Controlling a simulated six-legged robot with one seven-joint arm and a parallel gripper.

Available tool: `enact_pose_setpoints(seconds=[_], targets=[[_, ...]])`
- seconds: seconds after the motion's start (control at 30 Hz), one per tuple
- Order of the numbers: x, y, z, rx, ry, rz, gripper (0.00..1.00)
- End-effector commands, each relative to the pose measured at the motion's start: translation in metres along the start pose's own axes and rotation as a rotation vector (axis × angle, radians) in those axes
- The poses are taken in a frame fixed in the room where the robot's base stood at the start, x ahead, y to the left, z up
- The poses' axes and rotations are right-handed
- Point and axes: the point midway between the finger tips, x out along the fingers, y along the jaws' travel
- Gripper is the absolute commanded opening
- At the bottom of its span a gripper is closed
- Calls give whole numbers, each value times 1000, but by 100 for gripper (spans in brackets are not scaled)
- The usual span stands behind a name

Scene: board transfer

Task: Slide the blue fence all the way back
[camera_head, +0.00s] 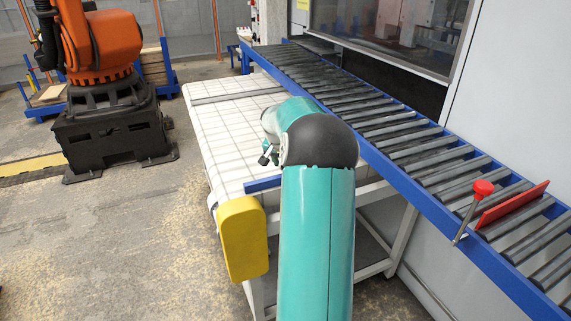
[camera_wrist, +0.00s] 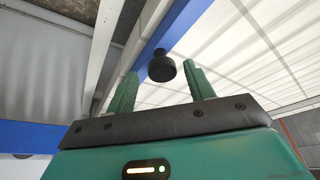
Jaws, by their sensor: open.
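The blue fence (camera_head: 262,184) shows in the head view as a short bar across the near end of the white belt table (camera_head: 222,128); my arm hides its right part. In the wrist view a blue bar (camera_wrist: 190,28), which looks like the fence, runs diagonally with a black round knob (camera_wrist: 160,66) in front of it. My gripper (camera_wrist: 161,74) is open, with one green finger on each side of the knob in that picture. Gaps show between knob and fingers; I cannot tell how deep the knob sits between them. In the head view my arm mostly hides my gripper.
A roller conveyor (camera_head: 390,130) with a blue frame runs along the table's right side. It carries a red plate (camera_head: 512,206) and a red-knobbed lever (camera_head: 470,212). A yellow box (camera_head: 242,238) hangs at the table's near left corner. An orange robot (camera_head: 102,42) stands at left.

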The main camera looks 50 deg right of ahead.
Motion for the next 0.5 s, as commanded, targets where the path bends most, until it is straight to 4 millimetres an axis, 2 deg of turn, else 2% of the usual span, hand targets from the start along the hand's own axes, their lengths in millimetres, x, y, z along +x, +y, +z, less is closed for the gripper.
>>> enact_pose_setpoints(seconds=[0.17,0.5], targets=[[-28,0,0,-1,4,-1,53],[-102,-2,0,-1,2,-1,53]])
